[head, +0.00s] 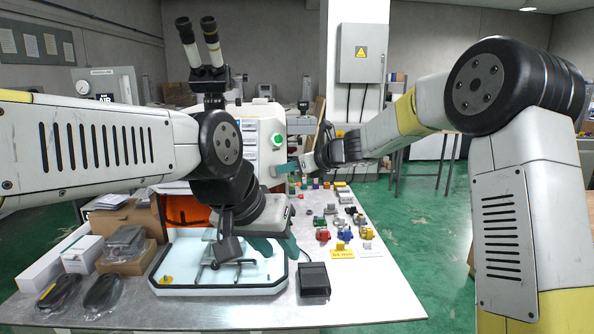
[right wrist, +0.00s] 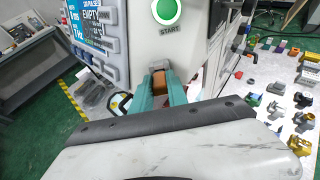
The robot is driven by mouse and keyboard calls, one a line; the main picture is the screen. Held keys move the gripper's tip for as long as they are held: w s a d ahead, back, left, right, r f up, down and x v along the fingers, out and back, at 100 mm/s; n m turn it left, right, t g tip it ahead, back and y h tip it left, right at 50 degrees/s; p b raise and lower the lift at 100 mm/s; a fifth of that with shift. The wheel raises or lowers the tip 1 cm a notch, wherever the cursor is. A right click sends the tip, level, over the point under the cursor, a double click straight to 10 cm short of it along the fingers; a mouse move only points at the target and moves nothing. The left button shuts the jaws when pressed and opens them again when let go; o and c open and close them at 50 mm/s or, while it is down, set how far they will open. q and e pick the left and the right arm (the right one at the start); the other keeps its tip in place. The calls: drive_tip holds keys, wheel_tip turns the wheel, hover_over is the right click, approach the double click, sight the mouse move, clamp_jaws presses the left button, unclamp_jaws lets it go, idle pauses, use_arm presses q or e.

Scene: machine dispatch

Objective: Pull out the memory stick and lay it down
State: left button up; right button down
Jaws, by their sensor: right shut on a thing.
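The memory stick (right wrist: 160,82) shows in the right wrist view as a small orange-brown piece between teal fingers, below the machine's green START button (right wrist: 166,10). My right gripper (right wrist: 161,92) is shut on it, close against the side of the white machine (right wrist: 205,30). I cannot tell how far the stick sits in the machine. In the head view my right gripper (head: 284,169) is at the machine's right side, and the stick is too small to make out. My left gripper (head: 277,247) points down over the machine's front tray (head: 170,272), its teal fingers apart with nothing seen between them.
Several small coloured parts (head: 322,235) stand on the table's right side, with a yellow label (head: 342,254) among them. A black box (head: 314,280) lies at the front. The table's front right (head: 375,300) is clear.

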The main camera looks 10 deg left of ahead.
drive_tip(key=shift+v, duration=2.55)
drive_tip(key=shift+d+f, duration=0.1)
wheel_tip(320, 180, up, 7)
drive_tip(key=shift+f, duration=0.15)
